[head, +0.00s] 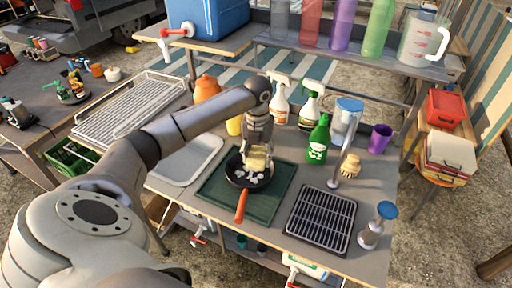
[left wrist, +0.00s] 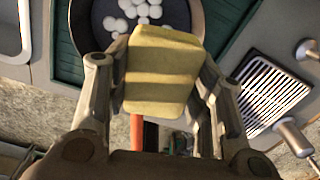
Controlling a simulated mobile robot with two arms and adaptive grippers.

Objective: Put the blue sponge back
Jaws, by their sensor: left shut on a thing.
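My left gripper (head: 258,148) is shut on a yellow sponge (head: 257,161). In the left wrist view the sponge (left wrist: 163,68) is a pale yellow block with darker bands, set between the two fingers. The gripper holds it over a dark frying pan (head: 238,180) with an orange handle (head: 241,207). White lumps (left wrist: 140,12) lie in the pan. I cannot tell whether the sponge touches the pan. I see no blue sponge in either view. My right gripper is not in view.
The pan stands on a dark green mat (head: 214,192). A green bottle (head: 318,142), spray bottles (head: 281,102) and a purple cup (head: 380,138) stand behind. A grey tray (head: 186,160) is left.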

